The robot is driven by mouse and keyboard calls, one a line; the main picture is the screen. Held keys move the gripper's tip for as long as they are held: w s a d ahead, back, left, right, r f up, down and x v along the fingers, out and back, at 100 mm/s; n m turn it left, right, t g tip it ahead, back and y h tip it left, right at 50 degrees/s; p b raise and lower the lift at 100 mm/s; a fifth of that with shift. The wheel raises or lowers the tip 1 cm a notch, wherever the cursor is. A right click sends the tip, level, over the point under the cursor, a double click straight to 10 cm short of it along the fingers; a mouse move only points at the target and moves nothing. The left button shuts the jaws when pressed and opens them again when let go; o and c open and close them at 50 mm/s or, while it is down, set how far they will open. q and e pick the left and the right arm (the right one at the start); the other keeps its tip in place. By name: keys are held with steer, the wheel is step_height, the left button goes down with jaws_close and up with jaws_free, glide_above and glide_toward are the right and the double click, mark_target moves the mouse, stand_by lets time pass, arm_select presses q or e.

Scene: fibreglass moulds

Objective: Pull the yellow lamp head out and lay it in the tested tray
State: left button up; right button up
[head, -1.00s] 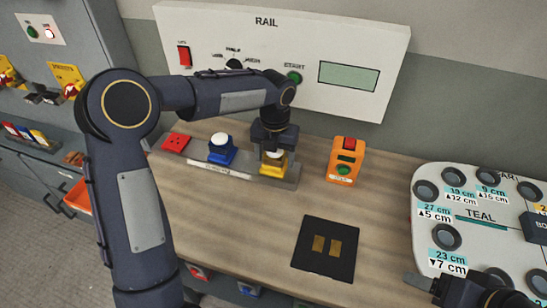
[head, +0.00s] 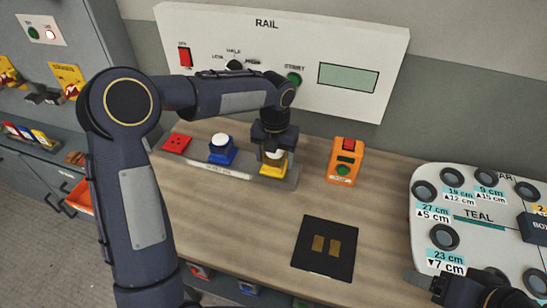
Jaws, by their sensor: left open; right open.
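The yellow lamp head (head: 273,168) sits in the grey rail (head: 228,171) on the wooden bench, with a pale top showing. My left gripper (head: 272,150) points down at it from above; it is open, with its fingers around or just beside the lamp's pale upper part. The arm hides some of the contact. My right gripper (head: 424,281) is at the bottom right, open and apart from everything near the white panel. I cannot tell which thing in view is the tested tray; no label for it is readable.
A blue lamp head (head: 221,150) and a red socket piece (head: 176,144) stand to the left on the rail. An orange box (head: 345,162) stands to the right. A white panel (head: 470,215) with holes is at right.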

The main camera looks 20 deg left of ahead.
arm_select(q)
steer(key=shift+c, duration=0.3)
steer(key=c, duration=1.2)
steer(key=shift+r+p, duration=2.7)
steer(key=shift+r, duration=0.3)
